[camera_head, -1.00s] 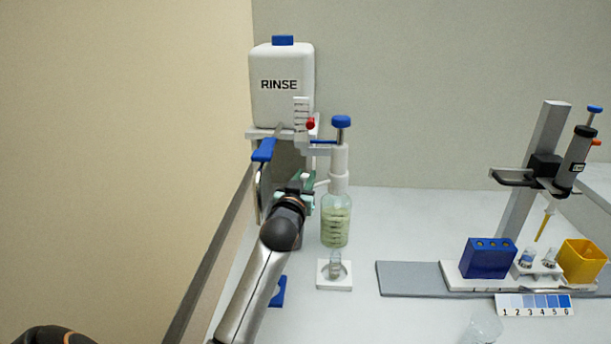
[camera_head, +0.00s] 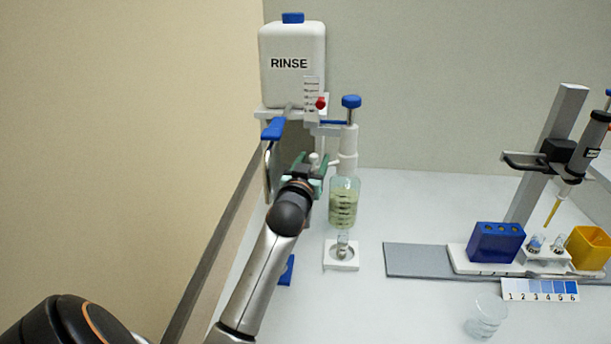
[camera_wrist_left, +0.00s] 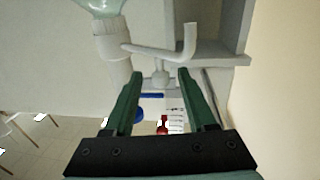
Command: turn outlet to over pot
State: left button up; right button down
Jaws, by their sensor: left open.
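A clear bottle (camera_head: 344,205) with pale green liquid carries a white dispenser pump (camera_head: 348,150) with a blue top. The outlet, a bent grey-white tube (camera_wrist_left: 150,50), runs sideways from the pump neck in the left wrist view; its end is bent. A small round knob (camera_wrist_left: 160,78) sits on it. My left gripper (camera_head: 314,168) is beside the pump, open. In the left wrist view its green fingers (camera_wrist_left: 158,74) are either side of the knob, contact unclear. My right gripper is not in view.
A white RINSE container (camera_head: 291,75) stands behind on a shelf, with a blue lever (camera_head: 273,129) below it. A blue block (camera_head: 496,242), yellow box (camera_head: 588,248) and pipette stand (camera_head: 545,155) are at the right. An empty glass (camera_head: 486,316) stands at the front right.

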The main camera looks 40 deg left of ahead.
pick_arm(q)
jog(key=v, duration=1.1)
jog(key=shift+c, duration=0.2)
